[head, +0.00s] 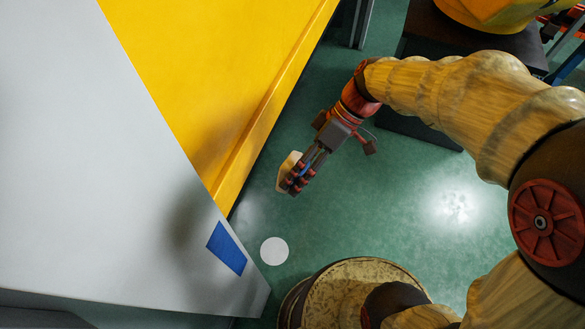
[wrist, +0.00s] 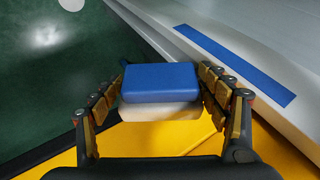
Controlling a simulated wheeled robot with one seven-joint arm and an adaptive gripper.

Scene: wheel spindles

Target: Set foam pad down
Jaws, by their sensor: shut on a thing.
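The foam pad (wrist: 160,83) is a small block with a blue layer and a cream layer. My gripper (wrist: 162,92) is shut on it, with one finger at each side in the wrist view. In the head view the pad's cream side (head: 287,169) shows at the end of my gripper (head: 300,178), right of the yellow surface's edge. The pad is held up in the air. A blue patch (head: 226,248) lies on the pale grey surface, below and left of my gripper. It also shows as a blue strip in the wrist view (wrist: 235,64).
The pale grey surface (head: 90,190) fills the left of the head view, beside a yellow surface (head: 210,60) with a raised edge. A white disc (head: 274,251) shows near the grey surface's corner. Green floor (head: 400,210) is open on the right. The grey surface is mostly bare.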

